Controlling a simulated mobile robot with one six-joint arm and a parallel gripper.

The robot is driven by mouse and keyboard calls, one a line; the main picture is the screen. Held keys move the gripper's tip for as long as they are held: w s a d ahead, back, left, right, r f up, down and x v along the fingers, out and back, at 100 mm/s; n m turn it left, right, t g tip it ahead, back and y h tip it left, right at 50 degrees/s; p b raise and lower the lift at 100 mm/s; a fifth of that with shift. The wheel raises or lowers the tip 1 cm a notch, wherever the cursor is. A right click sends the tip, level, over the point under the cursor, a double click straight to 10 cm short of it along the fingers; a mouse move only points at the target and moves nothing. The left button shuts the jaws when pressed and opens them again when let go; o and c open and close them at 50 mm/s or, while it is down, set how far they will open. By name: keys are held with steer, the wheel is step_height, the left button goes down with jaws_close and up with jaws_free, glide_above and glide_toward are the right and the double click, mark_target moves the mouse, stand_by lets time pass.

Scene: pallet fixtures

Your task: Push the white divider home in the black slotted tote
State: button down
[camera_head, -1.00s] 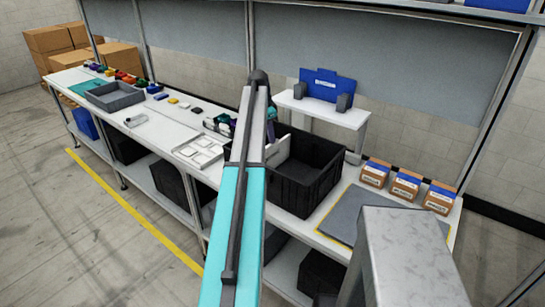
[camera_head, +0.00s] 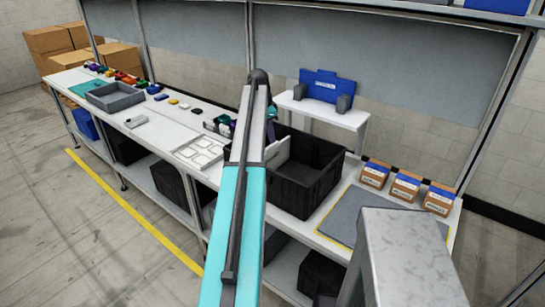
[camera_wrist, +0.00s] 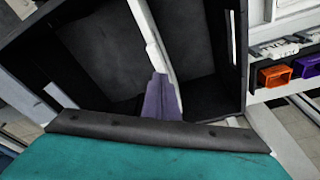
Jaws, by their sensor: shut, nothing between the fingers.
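The black slotted tote (camera_head: 310,190) stands on the white bench, right of my arm in the head view. Its dark inside fills much of the wrist view (camera_wrist: 95,50). The white divider (camera_head: 281,150) stands upright across the left part of the tote. In the wrist view the divider (camera_wrist: 146,28) is a thin white strip, seen from above. My gripper (camera_wrist: 158,80) is shut and empty, its purple-grey fingers at the divider's top edge. I cannot tell whether they touch it. The divider's lower edge and the slots are hidden. In the head view my arm covers most of my gripper.
A white tray of pale parts (camera_head: 198,153) lies left of my arm. A grey mat (camera_head: 352,212) and several labelled boxes (camera_head: 406,185) are right of the tote. A small white stand (camera_head: 325,110) with a blue fixture rises behind it. Orange and purple bins (camera_wrist: 274,76) show in the wrist view.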

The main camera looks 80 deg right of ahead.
steer(key=shift+r+p, duration=1.3)
steer(key=shift+r, duration=1.7)
steer(key=shift+f, duration=0.15)
